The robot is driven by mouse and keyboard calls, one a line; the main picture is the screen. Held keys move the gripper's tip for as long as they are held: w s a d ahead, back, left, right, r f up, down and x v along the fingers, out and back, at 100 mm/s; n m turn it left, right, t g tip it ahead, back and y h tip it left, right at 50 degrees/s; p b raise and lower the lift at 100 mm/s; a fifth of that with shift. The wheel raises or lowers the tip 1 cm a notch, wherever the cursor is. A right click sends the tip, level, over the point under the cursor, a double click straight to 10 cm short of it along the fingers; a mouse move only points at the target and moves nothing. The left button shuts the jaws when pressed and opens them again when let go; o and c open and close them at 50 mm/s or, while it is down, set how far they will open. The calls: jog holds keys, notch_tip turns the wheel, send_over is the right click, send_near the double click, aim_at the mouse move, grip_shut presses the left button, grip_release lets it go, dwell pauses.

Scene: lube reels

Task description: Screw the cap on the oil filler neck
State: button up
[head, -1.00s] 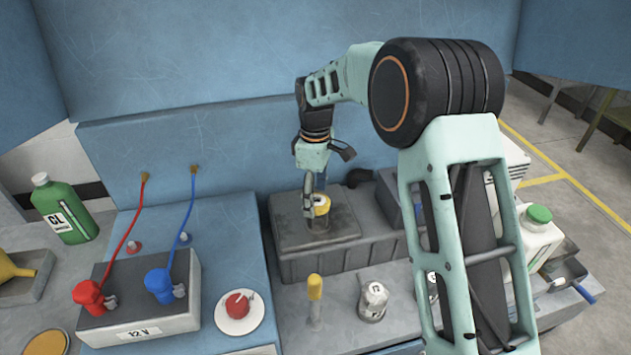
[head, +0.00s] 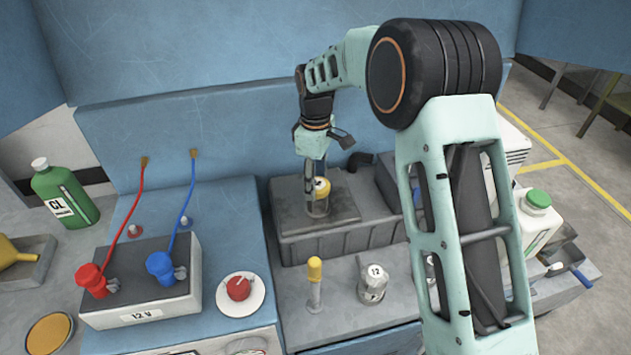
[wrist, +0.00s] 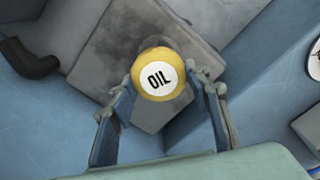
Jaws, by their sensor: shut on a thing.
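My gripper (head: 317,184) reaches down from above and is shut on the cap. In the wrist view the cap (wrist: 158,78) lies between the two fingertips of my gripper (wrist: 166,88), face toward the camera. The neck is mostly hidden behind the cap there.
A black bent pipe (head: 360,160) stands behind the neck. A battery (head: 140,295) with red and blue clamps is left, a green bottle (head: 65,195) beyond. A white green-capped jug (head: 538,215) is right.

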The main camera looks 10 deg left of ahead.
jog(key=shift+m, duration=0.9)
jog(key=o, duration=1.2)
jog(key=shift+o, duration=0.6)
jog(key=shift+o, duration=1)
jog(key=shift+r, duration=0.15)
jog(key=shift+r+p, duration=2.1)
jog(key=shift+r, duration=0.8)
